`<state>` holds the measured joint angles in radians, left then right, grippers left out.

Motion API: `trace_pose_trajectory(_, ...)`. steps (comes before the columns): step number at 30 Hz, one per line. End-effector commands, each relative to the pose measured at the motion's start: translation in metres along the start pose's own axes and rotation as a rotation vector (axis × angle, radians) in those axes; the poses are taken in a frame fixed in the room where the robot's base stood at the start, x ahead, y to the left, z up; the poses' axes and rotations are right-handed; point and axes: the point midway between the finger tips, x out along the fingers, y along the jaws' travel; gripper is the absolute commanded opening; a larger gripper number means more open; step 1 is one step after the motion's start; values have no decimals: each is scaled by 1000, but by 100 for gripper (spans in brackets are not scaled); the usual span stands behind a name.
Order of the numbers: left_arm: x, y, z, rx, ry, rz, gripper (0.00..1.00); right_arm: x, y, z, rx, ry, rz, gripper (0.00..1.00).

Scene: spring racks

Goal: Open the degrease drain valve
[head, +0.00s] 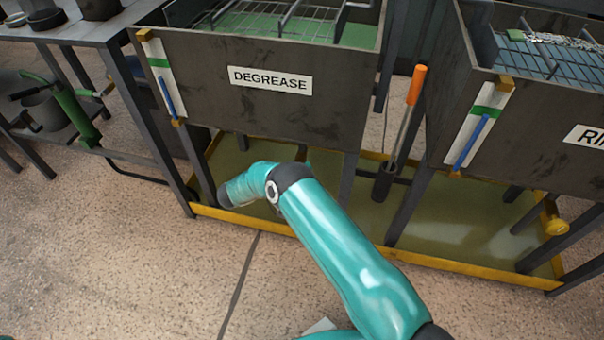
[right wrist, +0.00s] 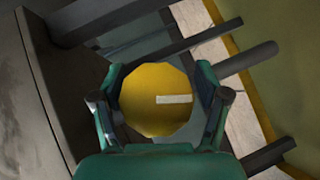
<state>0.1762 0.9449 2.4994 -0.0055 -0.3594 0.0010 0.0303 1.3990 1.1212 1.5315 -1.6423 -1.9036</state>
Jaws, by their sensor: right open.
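The degrease tank (head: 262,95) is a dark box on legs with a white DEGREASE label. In the right wrist view, a round yellow valve knob (right wrist: 150,108) with a white bar mark faces the camera; the bar runs from near its middle to the right. My right gripper (right wrist: 160,78) is open, with one teal finger on each side of the knob; I cannot tell whether they touch it. In the head view my right arm reaches below the degrease tank, and its gripper and this knob are hidden. My left gripper is not in view.
A second tank (head: 540,125), its label cut off, stands at right with a yellow knob (head: 556,226) below. An orange-handled tool (head: 415,88) stands between the tanks. A yellow-rimmed tray (head: 440,263) lies underneath. A bench (head: 95,33) is at left.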

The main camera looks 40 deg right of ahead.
Motion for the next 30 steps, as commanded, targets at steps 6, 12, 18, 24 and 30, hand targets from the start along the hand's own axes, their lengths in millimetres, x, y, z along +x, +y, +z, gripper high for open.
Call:
trace_pose_trajectory(6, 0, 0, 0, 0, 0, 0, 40, -30, -1, -1, 0, 5, -1, 74)
trace_pose_trajectory(12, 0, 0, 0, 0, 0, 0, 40, -71, -2, -1, -1, 5, -2, 74)
trace_pose_trajectory(18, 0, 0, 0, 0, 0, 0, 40, -103, -3, 0, -2, 3, -2, 74)
trace_pose_trajectory(24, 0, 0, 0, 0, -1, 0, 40, -116, -3, 0, -3, 1, -2, 74)
trace_pose_trajectory(30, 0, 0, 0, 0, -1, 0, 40, -117, -3, 0, -3, 1, -2, 74)
